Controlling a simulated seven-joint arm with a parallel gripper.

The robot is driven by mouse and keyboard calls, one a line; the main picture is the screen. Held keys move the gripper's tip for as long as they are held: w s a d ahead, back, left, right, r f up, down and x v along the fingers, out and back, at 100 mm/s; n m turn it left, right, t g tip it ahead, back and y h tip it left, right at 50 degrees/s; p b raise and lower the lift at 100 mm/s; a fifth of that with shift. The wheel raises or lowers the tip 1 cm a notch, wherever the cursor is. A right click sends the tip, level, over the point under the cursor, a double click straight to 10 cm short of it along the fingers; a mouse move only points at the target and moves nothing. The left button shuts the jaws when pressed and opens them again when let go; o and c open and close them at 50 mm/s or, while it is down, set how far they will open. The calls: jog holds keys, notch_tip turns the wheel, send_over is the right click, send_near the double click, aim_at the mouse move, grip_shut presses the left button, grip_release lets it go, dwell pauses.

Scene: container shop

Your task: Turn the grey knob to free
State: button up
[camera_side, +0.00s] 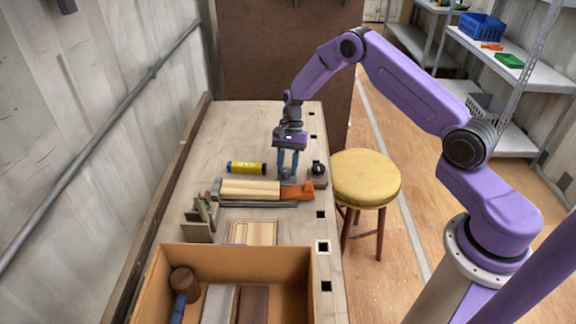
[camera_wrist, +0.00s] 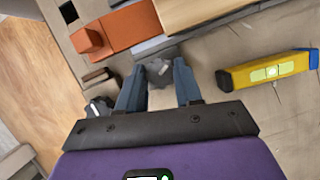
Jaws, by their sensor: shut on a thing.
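The grey knob (camera_wrist: 160,72) shows in the wrist view between the blue fingers of my gripper (camera_wrist: 157,80). A finger stands on each side of it, and my gripper is shut on it. In the side view my gripper (camera_side: 288,174) points down at the bench, just behind the orange block (camera_side: 298,191) of a clamp-like fixture. The orange block (camera_wrist: 128,26) lies just beyond the knob in the wrist view. A pale wooden piece (camera_side: 249,190) lies beside the orange block. The fingers partly hide the knob, and I cannot tell its turned position.
A yellow level (camera_side: 246,168) lies left of my gripper on the bench (camera_side: 180,150). A small black object (camera_side: 318,170) stands close on the right. A cardboard box (camera_side: 312,285) with tools fills the front. A yellow stool (camera_side: 365,178) stands beside the bench. The bench's far end is clear.

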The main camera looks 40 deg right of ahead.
jog(key=n+h, duration=0.1)
jog(key=n, duration=0.1)
jog(key=n+g, duration=0.1)
jog(key=n, duration=0.2)
jog(key=shift+w+a+n+g+h, duration=0.15)
jog(key=shift+n+g+h, duration=0.15)
jog(key=shift+h, duration=0.1)
jog(key=n+h, duration=0.2)
jog(key=n, duration=0.3)
jog(key=shift+a+n, duration=0.1)
jog(key=shift+n, duration=0.2)
jog(key=o, duration=1)
jog(key=shift+o, duration=0.2)
jog(key=v, duration=1.7)
jog(key=shift+w+a, duration=0.2)
jog(key=shift+w, duration=0.25)
